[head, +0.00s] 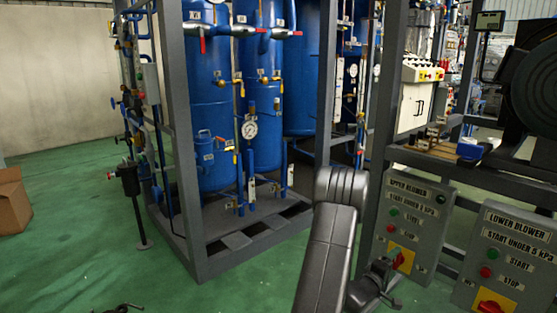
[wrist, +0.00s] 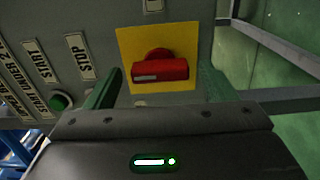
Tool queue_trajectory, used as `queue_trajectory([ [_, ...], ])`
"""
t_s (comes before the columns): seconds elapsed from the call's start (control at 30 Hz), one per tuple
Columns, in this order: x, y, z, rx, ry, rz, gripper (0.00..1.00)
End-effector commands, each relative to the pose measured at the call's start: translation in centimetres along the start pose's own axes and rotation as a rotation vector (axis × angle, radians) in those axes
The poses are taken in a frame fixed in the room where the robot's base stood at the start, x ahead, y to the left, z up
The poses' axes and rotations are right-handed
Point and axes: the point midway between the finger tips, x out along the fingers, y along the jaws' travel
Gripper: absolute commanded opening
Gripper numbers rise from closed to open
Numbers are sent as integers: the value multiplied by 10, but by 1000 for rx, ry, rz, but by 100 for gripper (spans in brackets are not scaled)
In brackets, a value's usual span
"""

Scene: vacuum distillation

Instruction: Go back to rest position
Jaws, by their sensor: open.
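The upper blower panel (head: 412,222) is a grey box with labels, a green button (head: 394,211), a red button (head: 392,229) and a red knob on a yellow plate (head: 408,244). My gripper (head: 388,265) is right in front of that knob. In the wrist view the red knob (wrist: 160,70) sits on its yellow plate (wrist: 200,40), with its handle lying about level across the picture. My gripper (wrist: 160,82) is open, with one green finger on each side of the knob and a visible gap to both. Nothing is held.
The lower blower panel (head: 512,255) stands just right of it. A grey frame with tall blue columns (head: 265,90) stands behind and left of my arm. A cardboard box (head: 12,200) is at the far left. The green floor (head: 90,220) at left is mostly clear.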

Motion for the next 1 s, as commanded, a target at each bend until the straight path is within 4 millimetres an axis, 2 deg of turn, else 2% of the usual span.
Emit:
queue_trajectory([
  [0.17,-14,0,-1,-18,2,-3,78],
  [0.8,-140,0,-1,-21,4,-4,78],
  [1.0,-97,-1,1,-15,-3,2,78],
])
